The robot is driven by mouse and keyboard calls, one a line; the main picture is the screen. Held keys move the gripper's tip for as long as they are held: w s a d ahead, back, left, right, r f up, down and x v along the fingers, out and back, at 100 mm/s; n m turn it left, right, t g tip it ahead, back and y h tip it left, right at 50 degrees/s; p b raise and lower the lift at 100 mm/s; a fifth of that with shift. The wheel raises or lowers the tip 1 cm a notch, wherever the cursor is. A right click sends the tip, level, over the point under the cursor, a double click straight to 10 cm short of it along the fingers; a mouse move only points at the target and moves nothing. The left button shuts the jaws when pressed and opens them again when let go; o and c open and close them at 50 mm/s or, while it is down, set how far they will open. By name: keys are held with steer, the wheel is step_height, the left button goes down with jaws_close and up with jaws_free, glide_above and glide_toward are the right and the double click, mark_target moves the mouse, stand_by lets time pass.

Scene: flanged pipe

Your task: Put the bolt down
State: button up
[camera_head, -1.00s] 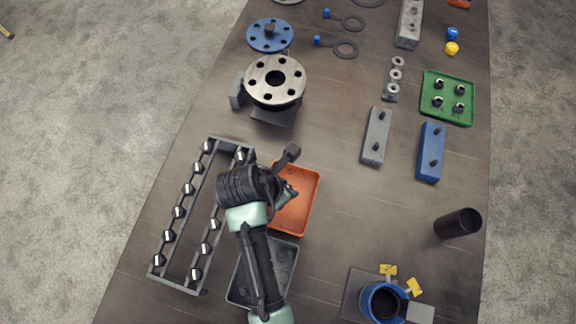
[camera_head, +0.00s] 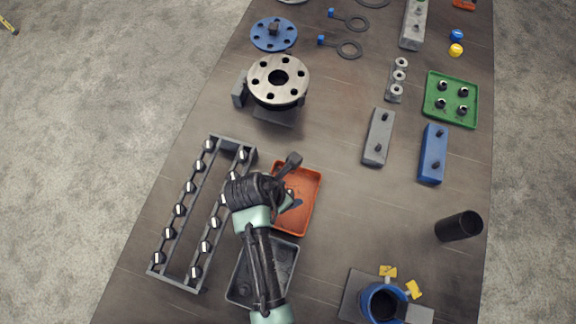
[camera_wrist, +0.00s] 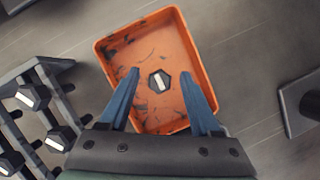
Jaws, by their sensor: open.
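A bolt (camera_wrist: 159,81) with a dark hexagonal head and a pale stripe lies in the orange tray (camera_wrist: 112,48), near its middle in the wrist view. My gripper (camera_wrist: 160,82) is open above the tray, with one blue finger on each side of the bolt and clear gaps between. In the head view the orange tray (camera_head: 308,205) is partly covered by my gripper (camera_head: 290,200) and wrist, and the bolt in it cannot be made out.
A dark rack (camera_head: 180,282) with several bolts stands left of my arm. A black tray (camera_head: 235,285) lies below the orange one, partly under my arm. A flange (camera_head: 278,92) stands farther back. The table between the orange tray and the black cup (camera_head: 458,226) is clear.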

steer(key=v, duration=1.2)
steer(key=w+a+r+m+t+y, duration=0.2)
steer(key=w+r+m+t, duration=0.55)
steer(key=w+r, duration=0.75)
steer(key=w+d+r+m+t+y, duration=0.1)
steer(key=w+r+m+t, duration=0.15)
steer(key=r, duration=0.65)
steer(key=w+r+m+t, duration=0.1)
steer(key=r+m+t, duration=0.25)
steer(key=r, duration=0.45)
steer(key=s+d+r+m+t, duration=0.1)
steer(key=s+r+m+t, duration=0.2)
steer(key=r, duration=0.7)
steer(key=s+d+r+m+t, duration=0.2)
steer(key=s+r+m+t, duration=0.2)
steer(key=r, duration=0.7)
steer(key=s+d+r+m+t, duration=0.1)
steer(key=s+r+m+t, duration=0.3)
steer(key=r, duration=0.6)
steer(key=shift+s+d+r+m, duration=0.25)
steer(key=shift+s+r+m, duration=0.05)
steer(key=shift+m, duration=0.65)
